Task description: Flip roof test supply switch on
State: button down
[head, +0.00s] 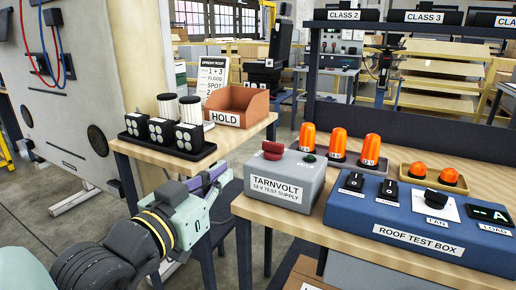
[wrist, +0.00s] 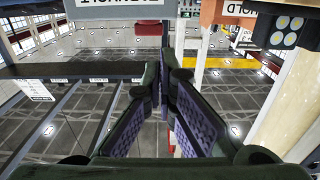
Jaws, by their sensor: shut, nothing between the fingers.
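The grey Tarnvolt 12 V test supply box (head: 283,184) stands at the left end of the wooden bench. A red knob switch (head: 272,149) sits on its top, with a small dark green lamp (head: 309,158) to the right; I cannot tell whether it is lit. My gripper (head: 217,174) is shut and empty, left of the box and apart from it, near the gap between the two benches. In the wrist view the purple-padded fingers (wrist: 166,68) point toward the top edge, where the box's front label (wrist: 108,2) shows upside down.
A blue roof test box (head: 415,226) with switches and a lit display stands right of the supply. Orange beacons (head: 338,143) stand behind. The left bench holds a black tray of lamps (head: 168,145) and an orange HOLD bin (head: 237,105). Floor shows between the benches.

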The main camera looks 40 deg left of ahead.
aim_at(264, 144)
dwell(0.3)
jog(key=p+x, duration=0.3)
jog(key=x, duration=1.1)
jog(key=shift+d, duration=0.1)
